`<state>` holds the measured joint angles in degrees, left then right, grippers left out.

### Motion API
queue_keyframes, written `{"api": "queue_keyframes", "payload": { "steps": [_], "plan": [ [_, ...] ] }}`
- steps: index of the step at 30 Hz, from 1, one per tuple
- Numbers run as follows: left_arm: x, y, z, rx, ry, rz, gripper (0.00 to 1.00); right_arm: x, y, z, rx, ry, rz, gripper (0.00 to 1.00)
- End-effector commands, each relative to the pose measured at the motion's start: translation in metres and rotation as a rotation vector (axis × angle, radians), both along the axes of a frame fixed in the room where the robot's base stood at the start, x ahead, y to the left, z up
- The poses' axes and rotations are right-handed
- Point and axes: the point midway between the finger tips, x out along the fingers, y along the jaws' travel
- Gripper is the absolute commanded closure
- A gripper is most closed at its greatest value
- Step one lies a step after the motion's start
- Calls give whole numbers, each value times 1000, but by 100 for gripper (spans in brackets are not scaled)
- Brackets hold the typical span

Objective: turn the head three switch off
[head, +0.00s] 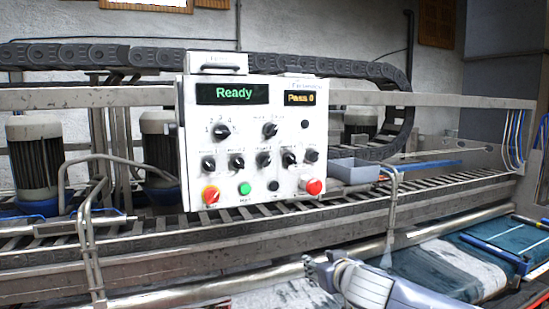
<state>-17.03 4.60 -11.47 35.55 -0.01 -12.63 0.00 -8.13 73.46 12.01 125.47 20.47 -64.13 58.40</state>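A white control panel (255,185) hangs in front of the machine, facing me. Across its middle runs a row of black rotary switches; the labels above them are too small to read surely. The third switch from the left (263,159) appears to be head three, and its exact setting is hard to make out. My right gripper (318,272) is below and right of the panel, well apart from it and touching no switch. Its fingers are small and seen at an angle, so I cannot tell how far they are open. My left gripper is out of view.
The panel has a green "Ready" display (232,94), a "Pass 0" display (299,99), a red-and-yellow knob (211,195), a green button (243,188) and a red button (313,187). A bent pipe (391,205) stands right of the panel. A grey bin (354,171) sits behind.

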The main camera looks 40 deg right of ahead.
Motion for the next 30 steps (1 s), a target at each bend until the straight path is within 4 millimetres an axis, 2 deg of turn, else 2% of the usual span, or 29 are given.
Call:
{"api": "queue_keyframes", "payload": {
  "steps": [1, 3, 6, 9, 12, 15, 20, 26, 30],
  "plan": [
    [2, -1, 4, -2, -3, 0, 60, 0, 16, 46, -25, -55, 22, 57],
    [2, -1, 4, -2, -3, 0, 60, 1, 30, 94, -29, -130, 37, 57],
    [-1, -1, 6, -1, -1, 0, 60, -4, 58, 151, -35, -218, 69, 57],
    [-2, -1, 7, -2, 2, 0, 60, -12, 84, 194, -39, -285, 101, 57],
    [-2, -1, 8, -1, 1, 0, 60, -20, 109, 226, -44, -336, 129, 57],
    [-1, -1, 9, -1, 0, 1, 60, -27, 127, 245, -45, -369, 151, 57],
    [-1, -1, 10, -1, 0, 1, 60, -30, 138, 257, -43, -389, 164, 57],
    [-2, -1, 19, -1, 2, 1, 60, -14, 133, 258, -42, -387, 161, 57],
    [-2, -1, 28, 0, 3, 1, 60, 8, 128, 259, -44, -385, 162, 57]
  ]
}}
